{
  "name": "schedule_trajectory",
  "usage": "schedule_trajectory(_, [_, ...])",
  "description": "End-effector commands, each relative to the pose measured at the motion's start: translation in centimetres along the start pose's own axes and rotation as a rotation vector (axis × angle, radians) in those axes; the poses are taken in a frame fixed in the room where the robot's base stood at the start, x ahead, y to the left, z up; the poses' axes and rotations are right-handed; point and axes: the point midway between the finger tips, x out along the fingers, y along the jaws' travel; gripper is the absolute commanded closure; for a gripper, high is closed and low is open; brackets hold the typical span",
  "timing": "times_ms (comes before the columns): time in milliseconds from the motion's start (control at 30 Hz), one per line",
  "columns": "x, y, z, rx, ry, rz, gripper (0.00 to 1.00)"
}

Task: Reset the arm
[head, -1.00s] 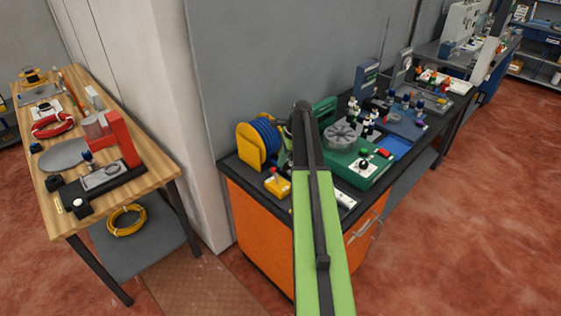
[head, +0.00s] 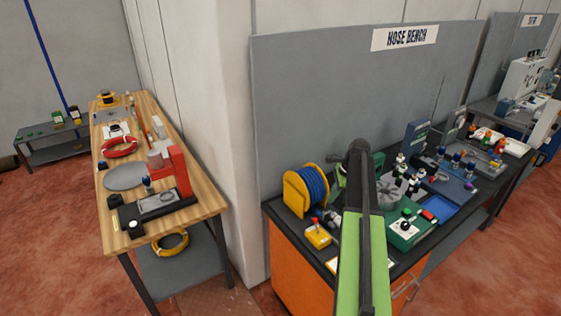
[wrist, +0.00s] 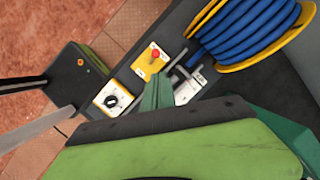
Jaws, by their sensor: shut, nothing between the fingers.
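My arm (head: 362,250), with light green sides and a dark top strip, reaches from the bottom of the head view to the hose bench. Its far end bends down in front of the bench's back panel, and my gripper is mostly hidden there. In the wrist view two narrow green fingers of my gripper (wrist: 157,85) lie together, shut and empty. They appear over the bench top, beside a yellow box with a red button (wrist: 150,62) and a yellow box with a black dial (wrist: 115,98). I cannot tell their height above it.
A yellow reel of blue hose (head: 305,190) stands at the bench's left end, close to my arm's end. A green machine (head: 408,232) and a blue tray (head: 440,208) lie right of my arm. A wooden table (head: 215,200) stands left, past a pale wall column.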

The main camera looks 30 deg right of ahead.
Motion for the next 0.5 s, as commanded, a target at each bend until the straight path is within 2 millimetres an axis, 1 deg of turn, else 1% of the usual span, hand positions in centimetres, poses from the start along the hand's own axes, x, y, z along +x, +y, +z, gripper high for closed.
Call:
schedule_trajectory(67, [0.0,0.0,0.0,0.0,0.0,0.0,1.0])
schedule_trajectory(133, [0.6,-0.1,0.9,-0.013,-0.001,0.004,1.0])
schedule_trajectory(167, [1.2,-0.2,1.7,-0.025,-0.002,0.007,1.0])
schedule_trajectory(267, [4.4,-0.4,6.8,-0.098,-0.008,0.029,1.0])
schedule_trajectory(300, [6.0,0.2,9.6,-0.139,-0.01,0.042,1.0])
schedule_trajectory(333, [7.3,0.9,11.9,-0.172,-0.011,0.052,1.0])
schedule_trajectory(367, [8.5,1.9,14.2,-0.206,-0.01,0.063,1.0])
schedule_trajectory(400, [10.1,3.4,17.1,-0.252,-0.004,0.078,1.0])
schedule_trajectory(467, [12.4,6.2,21.2,-0.336,0.007,0.099,1.0])
schedule_trajectory(500, [13.8,8.2,23.6,-0.409,0.016,0.113,1.0])
